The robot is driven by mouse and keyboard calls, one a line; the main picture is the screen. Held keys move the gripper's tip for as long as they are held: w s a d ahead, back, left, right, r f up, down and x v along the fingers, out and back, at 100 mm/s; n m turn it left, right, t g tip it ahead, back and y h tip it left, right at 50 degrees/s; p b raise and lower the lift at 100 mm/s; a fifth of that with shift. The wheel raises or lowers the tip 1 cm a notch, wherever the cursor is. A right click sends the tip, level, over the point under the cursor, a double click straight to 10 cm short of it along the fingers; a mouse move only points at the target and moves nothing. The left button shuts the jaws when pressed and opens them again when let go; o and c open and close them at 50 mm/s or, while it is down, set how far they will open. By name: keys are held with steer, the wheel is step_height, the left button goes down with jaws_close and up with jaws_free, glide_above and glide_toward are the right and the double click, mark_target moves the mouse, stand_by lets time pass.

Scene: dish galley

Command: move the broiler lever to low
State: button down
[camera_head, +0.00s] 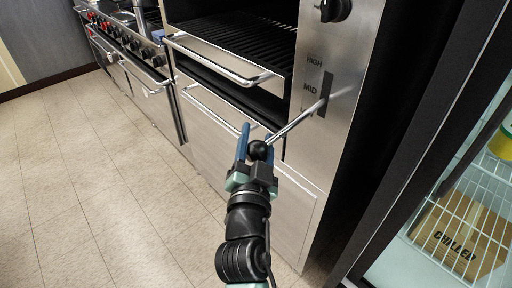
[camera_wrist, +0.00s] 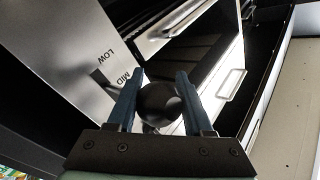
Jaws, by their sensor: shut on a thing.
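The broiler lever is a thin metal rod (camera_head: 295,124) with a black ball knob (camera_head: 258,151) at its end. It sticks out of a dark vertical slot (camera_head: 327,84) in the steel panel, marked HIGH, MID and LOW from top to bottom. The rod crosses the slot's lower part, below MID and close to LOW; the LOW mark is partly hidden by the rod. My gripper (camera_head: 257,138) is shut on the knob, with one blue finger on each side. In the wrist view the knob (camera_wrist: 160,103) sits between the fingers, and the slot (camera_wrist: 101,80) is partly visible.
The broiler's rack and pull handle (camera_head: 225,65) are left of the panel. A black dial (camera_head: 335,9) is above the slot. A range (camera_head: 130,50) stands further left. An open cooler with a wire shelf and a box (camera_head: 460,236) is at right. The floor (camera_head: 90,190) at left is clear.

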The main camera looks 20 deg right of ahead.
steer(key=shift+n+t, duration=0.6)
steer(key=shift+n, duration=0.1)
steer(key=f+b, duration=0.2)
steer(key=b, duration=0.1)
steer(key=d+f+b, duration=0.1)
steer(key=f+b, duration=0.1)
steer(key=b, duration=0.2)
steer(key=shift+w+d+f, duration=0.1)
steer(key=shift+f, duration=0.25)
steer(key=shift+c, duration=1.5)
jaws_free()
steer(key=b+v, duration=0.4)
steer(key=v, duration=0.9)
steer(key=shift+w, duration=0.1)
